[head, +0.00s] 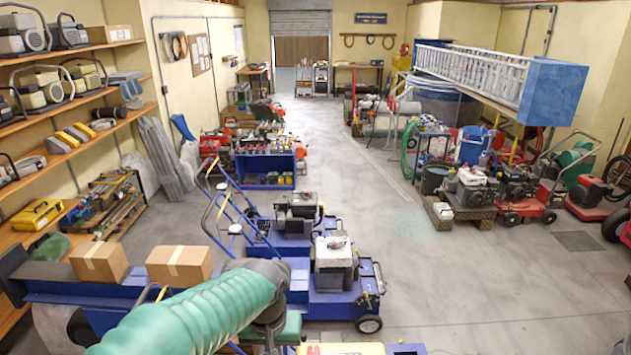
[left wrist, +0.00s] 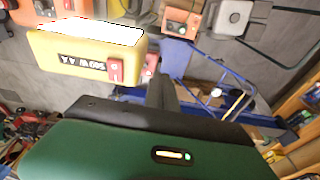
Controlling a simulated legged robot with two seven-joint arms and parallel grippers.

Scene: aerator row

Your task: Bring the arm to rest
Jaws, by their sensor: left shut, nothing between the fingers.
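My left arm, in a ribbed green sleeve (head: 195,315), reaches in from the bottom left of the head view and bends down at a dark joint. Its fingers are not clear there. In the left wrist view the green hand housing fills the bottom, and the dark fingers of my left gripper (left wrist: 162,88) stand together beyond it, shut and empty. A yellow box (left wrist: 85,62) with a red switch and bright white top shows left of the fingers; I cannot tell how far apart they are. My right gripper is in neither view.
A blue wheeled machine (head: 318,285) with engines stands just beyond my arm. Two cardboard boxes (head: 180,264) sit on a blue surface at left. Shelves (head: 70,150) line the left wall. Red machines (head: 515,190) stand at right. The concrete floor (head: 450,270) between is clear.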

